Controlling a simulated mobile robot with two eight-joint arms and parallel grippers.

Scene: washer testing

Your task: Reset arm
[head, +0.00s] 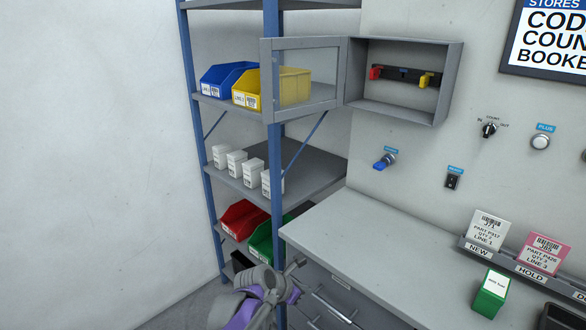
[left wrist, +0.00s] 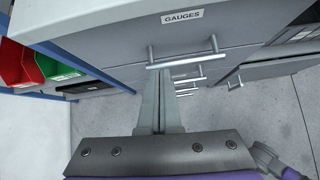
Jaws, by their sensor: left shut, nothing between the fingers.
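My left gripper (head: 297,265) is low in the head view, in front of the workbench drawers. Its arm is grey and purple. In the left wrist view the two grey fingers (left wrist: 164,78) lie together, shut with nothing between them. Their tips appear just below the handle (left wrist: 187,52) of the drawer labelled GAUGES; whether they touch it I cannot tell. My right gripper is in neither view.
The workbench (head: 365,245) carries a green box (head: 491,293) and a card rail. A blue-post shelf (head: 200,130) with bins stands at its left. An open wall cabinet (head: 400,108) hangs above. Floor (left wrist: 235,120) is clear.

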